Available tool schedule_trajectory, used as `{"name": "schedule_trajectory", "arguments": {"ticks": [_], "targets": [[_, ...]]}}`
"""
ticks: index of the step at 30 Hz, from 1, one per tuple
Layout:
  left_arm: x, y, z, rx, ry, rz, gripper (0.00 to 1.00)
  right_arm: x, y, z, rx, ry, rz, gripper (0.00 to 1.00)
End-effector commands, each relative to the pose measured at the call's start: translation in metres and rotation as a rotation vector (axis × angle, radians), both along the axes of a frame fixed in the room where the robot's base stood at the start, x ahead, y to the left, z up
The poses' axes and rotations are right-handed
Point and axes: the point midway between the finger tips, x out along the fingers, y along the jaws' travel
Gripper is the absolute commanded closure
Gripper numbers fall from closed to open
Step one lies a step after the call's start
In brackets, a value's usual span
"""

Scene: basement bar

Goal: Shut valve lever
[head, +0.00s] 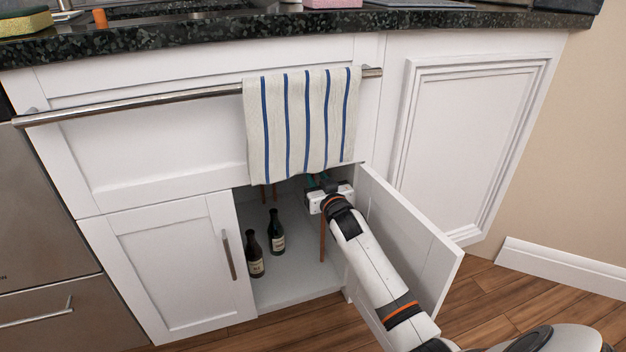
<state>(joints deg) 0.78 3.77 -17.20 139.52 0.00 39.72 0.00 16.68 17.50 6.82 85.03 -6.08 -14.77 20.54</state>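My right gripper (318,184) reaches into the open under-sink cabinet, just below the hanging towel. Its fingers point to the back and are small and in shadow, so I cannot tell whether they are open or shut. A copper-coloured pipe (323,240) runs down below the gripper, and short pipe pieces show further left under the towel. Small teal bits show at the fingertips; I cannot tell whether they belong to the gripper or to the valve. The valve lever cannot be made out clearly in the shadow. My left gripper is not in view.
Two dark bottles, one (255,254) nearer and one (277,233) further right, stand on the cabinet floor (295,285). The right door (425,245) is open beside my arm; the left door (175,265) is shut. A striped towel (304,120) hangs from the rail (140,102) above the opening.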

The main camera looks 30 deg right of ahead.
Motion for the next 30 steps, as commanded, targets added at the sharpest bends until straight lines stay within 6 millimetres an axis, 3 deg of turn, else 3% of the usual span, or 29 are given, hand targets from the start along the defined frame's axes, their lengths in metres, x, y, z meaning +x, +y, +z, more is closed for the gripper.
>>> {"name": "schedule_trajectory", "arguments": {"ticks": [6, 18, 23, 30], "targets": [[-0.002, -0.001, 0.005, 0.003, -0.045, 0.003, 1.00, 0.028, -0.007, -0.001, -0.001, -0.001, -0.001, 0.73], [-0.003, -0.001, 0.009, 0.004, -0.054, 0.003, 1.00, 0.035, -0.009, 0.000, -0.001, 0.000, 0.000, 0.73], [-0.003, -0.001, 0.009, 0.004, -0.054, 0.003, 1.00, 0.035, -0.009, 0.000, -0.001, 0.000, 0.000, 0.99], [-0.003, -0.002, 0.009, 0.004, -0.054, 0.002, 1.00, 0.035, -0.009, 0.000, -0.001, 0.000, 0.000, 1.00]]}}
